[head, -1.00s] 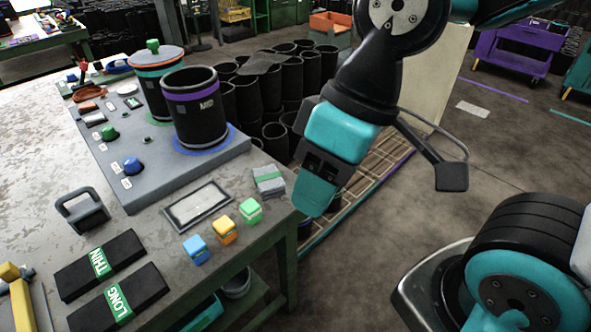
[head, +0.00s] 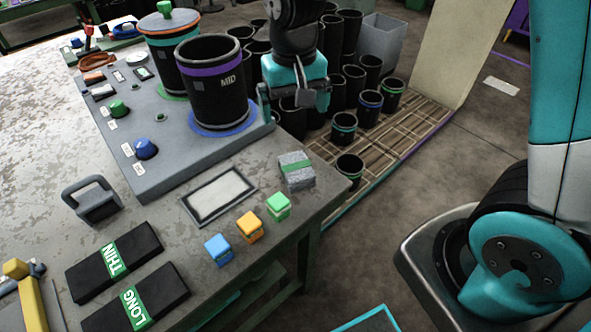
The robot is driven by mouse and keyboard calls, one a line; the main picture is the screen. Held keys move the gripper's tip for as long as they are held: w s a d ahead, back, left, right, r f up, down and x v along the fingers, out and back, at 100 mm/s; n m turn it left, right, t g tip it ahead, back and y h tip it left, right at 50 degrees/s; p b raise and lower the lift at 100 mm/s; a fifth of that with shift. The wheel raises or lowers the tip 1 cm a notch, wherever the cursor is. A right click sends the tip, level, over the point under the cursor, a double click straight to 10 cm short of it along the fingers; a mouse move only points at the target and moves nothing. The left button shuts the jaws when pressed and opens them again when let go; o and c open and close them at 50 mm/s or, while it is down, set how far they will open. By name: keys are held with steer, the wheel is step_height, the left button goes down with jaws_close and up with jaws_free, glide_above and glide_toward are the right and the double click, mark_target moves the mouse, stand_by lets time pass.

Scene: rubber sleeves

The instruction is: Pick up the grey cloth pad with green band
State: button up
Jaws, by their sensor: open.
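The grey cloth pad with green band (head: 297,172) lies on the table near its right edge, right of a framed white panel. My gripper (head: 292,108) is above and behind the pad, beside the MID sleeve. It points downward with its fingers apart and nothing seen between them. It does not touch the pad. The pad is in full view.
The black MID sleeve (head: 216,85) stands on the raised grey board (head: 180,160), left of my gripper. Green (head: 278,206), orange (head: 250,227) and blue (head: 218,249) blocks sit in front of the pad. Several black sleeves (head: 370,103) stand on the slatted floor behind.

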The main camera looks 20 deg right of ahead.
glide_above(296, 166)
steer(key=f, duration=1.1)
steer(key=shift+a+f, duration=0.15)
steer(key=shift+a, duration=0.05)
steer(key=f, duration=0.5)
steer(key=shift+d+f+p, duration=0.25)
steer(key=shift+f+p, duration=0.05)
steer(key=shift+p, duration=0.1)
steer(key=c, duration=1.1)
steer(key=shift+r, duration=0.2)
step_height(296, 166, up, 20)
steer(key=shift+f, duration=0.15)
